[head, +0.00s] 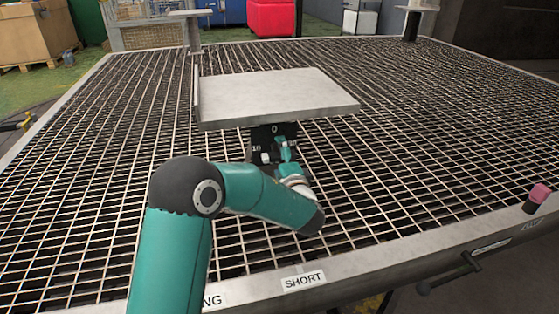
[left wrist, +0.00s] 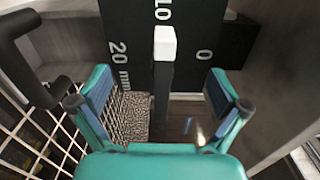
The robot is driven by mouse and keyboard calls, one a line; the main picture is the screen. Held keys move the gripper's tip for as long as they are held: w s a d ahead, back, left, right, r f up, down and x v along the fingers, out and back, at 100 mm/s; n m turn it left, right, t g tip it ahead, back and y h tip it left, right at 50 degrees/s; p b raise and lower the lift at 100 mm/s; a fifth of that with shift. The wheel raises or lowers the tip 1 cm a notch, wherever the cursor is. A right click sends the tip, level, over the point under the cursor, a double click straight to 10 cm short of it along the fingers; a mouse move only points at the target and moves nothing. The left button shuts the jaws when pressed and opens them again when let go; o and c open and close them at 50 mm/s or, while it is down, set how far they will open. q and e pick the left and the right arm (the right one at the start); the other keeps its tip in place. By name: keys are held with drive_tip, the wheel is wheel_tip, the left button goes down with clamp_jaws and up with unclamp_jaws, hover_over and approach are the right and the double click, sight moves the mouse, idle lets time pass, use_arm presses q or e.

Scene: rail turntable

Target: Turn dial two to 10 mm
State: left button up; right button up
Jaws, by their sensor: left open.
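A dark dial panel (head: 262,133) with white numbers stands under the front edge of a grey plate, mostly behind my left gripper. In the left wrist view the panel (left wrist: 195,30) shows 20 mm at left, 0 at right and a partly cut-off label, seemingly 10, at top middle. A dark lever with a white tip (left wrist: 165,42) stands in front of it, its tip just below the middle label. My left gripper (left wrist: 157,92) is open, its fingers either side of the lever and apart from it. In the head view my left gripper (head: 276,154) is at the panel. My right gripper is not visible.
The grey plate (head: 280,92) overhangs the panel on the metal grating (head: 420,130). The front rail carries a SHORT label (head: 303,281), a black-gripped handle (head: 450,277) and a pink-topped knob (head: 538,194). A black handle (left wrist: 30,60) is close at left in the wrist view.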

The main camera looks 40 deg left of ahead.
use_arm(q)
drive_tip(key=v, duration=0.9)
idle(0.8)
